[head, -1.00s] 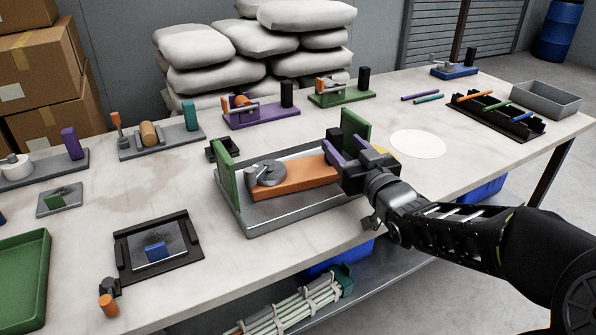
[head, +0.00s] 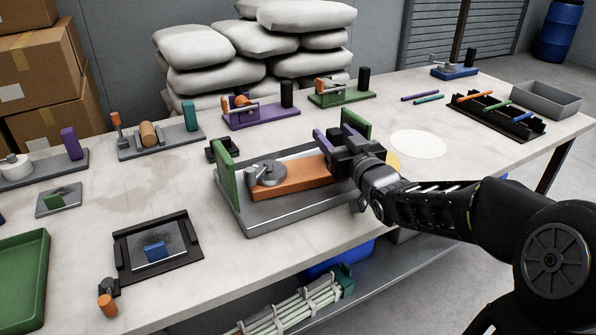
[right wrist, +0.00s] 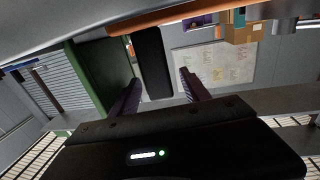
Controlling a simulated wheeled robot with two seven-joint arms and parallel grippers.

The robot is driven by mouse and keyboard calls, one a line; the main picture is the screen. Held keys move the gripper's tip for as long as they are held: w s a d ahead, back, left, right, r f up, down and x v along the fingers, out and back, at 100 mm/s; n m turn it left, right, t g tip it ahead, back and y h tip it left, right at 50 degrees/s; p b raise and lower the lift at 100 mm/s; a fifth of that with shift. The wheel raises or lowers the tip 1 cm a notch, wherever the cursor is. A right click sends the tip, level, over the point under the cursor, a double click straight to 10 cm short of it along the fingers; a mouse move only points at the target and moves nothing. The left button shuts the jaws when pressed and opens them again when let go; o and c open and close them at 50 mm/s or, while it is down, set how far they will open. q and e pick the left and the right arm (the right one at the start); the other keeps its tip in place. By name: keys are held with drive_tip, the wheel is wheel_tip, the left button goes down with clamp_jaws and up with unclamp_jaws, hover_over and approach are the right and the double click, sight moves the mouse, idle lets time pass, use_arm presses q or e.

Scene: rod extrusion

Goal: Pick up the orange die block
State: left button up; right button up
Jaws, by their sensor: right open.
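A long flat orange block (head: 292,180), the likeliest orange die block, lies on a grey metal tray (head: 262,222) between two green uprights (head: 226,178). A round grey part (head: 268,172) sits on its left end; my right gripper hides its right end. My right gripper (head: 336,138) is open, its purple fingers above the block's right end, near the rear green upright (head: 355,123). In the right wrist view, a dark bar (right wrist: 153,65) shows between the parted fingers (right wrist: 160,88), and an orange edge (right wrist: 190,14) crosses the top. I cannot tell whether they touch anything. My left gripper is not in view.
Purple (head: 262,117) and green (head: 345,98) fixtures stand behind the tray. A black rack (head: 505,120) with coloured rods and a grey bin (head: 540,98) are at the right. A black frame with a blue block (head: 155,250) is front left. A white disc (head: 418,144) lies right of the gripper.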

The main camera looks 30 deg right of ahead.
drive_tip(key=shift+c, duration=0.5)
clamp_jaws()
drive_tip(key=shift+r, duration=0.1)
idle(0.8)
